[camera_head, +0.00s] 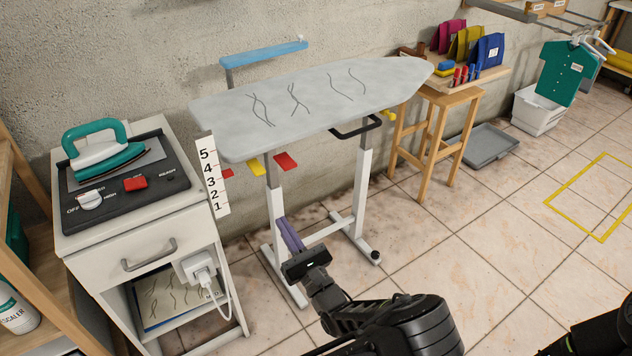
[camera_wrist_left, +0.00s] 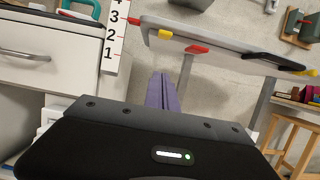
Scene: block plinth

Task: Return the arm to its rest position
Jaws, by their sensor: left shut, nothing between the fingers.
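My left gripper (camera_head: 289,232) has purple fingers pressed together, with nothing between them. In the head view it is in front of the ironing board's white legs, below the grey board (camera_head: 310,95), and appears clear of them. In the left wrist view the shut fingers (camera_wrist_left: 162,92) point toward the board's underside and leg. The board is covered with dark wavy crease lines. My right gripper is not in view; only a dark part of my body shows at the bottom right corner of the head view.
A white cabinet (camera_head: 150,245) with a teal iron (camera_head: 100,150) stands left of the board. A number strip (camera_head: 212,178) hangs between them. Red and yellow tabs sit under the board. A wooden stool (camera_head: 440,120) stands right.

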